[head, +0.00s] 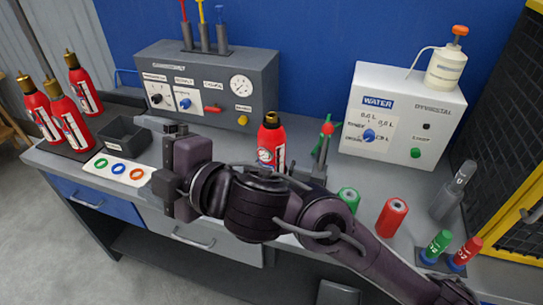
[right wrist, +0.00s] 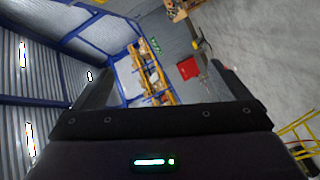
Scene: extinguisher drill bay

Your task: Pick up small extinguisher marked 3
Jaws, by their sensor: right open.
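Three small red extinguishers with gold tops stand on a dark mat at the left of the bench in the head view: a left one (head: 39,108), a front one (head: 70,125) and a back one (head: 84,90). Another red extinguisher (head: 271,145) stands mid-bench, its lower part hidden behind my right arm. I cannot read a 3 on any of them. My right gripper (head: 155,156) is open and empty, above the bench's front area, right of the three extinguishers. In the right wrist view, its fingers (right wrist: 164,72) stand wide apart with nothing between them. My left gripper is not in view.
A dark open box (head: 126,138) and a card with coloured rings (head: 118,170) lie between the extinguishers and my right gripper. A grey control box (head: 207,85) and a white water box (head: 402,115) stand behind. Red and green cylinders (head: 392,216) stand at the right.

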